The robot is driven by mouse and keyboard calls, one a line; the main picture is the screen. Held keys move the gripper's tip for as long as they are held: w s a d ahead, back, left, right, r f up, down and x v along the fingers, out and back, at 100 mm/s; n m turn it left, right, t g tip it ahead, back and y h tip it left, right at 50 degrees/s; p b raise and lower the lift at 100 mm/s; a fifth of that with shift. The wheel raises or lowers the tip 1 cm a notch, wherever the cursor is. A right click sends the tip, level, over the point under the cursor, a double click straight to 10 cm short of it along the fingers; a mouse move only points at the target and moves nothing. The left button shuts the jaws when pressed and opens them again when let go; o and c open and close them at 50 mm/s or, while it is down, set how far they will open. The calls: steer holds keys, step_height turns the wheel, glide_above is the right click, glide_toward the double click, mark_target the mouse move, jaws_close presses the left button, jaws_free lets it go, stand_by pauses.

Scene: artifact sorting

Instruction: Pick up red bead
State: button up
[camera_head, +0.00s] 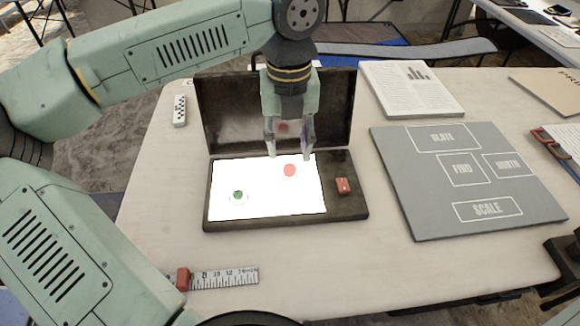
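The red bead (289,170) is a small round piece on the bright white panel (262,205) of an open dark case, toward the panel's upper right. My gripper (290,152) points down just above and behind it in the picture. Its two fingers are apart with nothing seen between their tips. A faint reddish spot shows between the fingers against the lid; I cannot tell if it is a reflection. A green bead (238,195) lies at the panel's lower left.
The case lid (225,110) stands upright behind my gripper. A small red block (343,186) sits at the case's right side. A grey labelled board (470,225) lies to the right. A ruler (225,279) with a red piece lies in front, and a white dotted piece (180,110) at left.

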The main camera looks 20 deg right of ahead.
mark_target(290, 167)
step_height(290, 167, down, 5)
steer(key=shift+f+p, duration=0.1)
steer(key=shift+p, duration=0.4)
steer(key=shift+c, duration=0.4)
steer(key=c, duration=0.8)
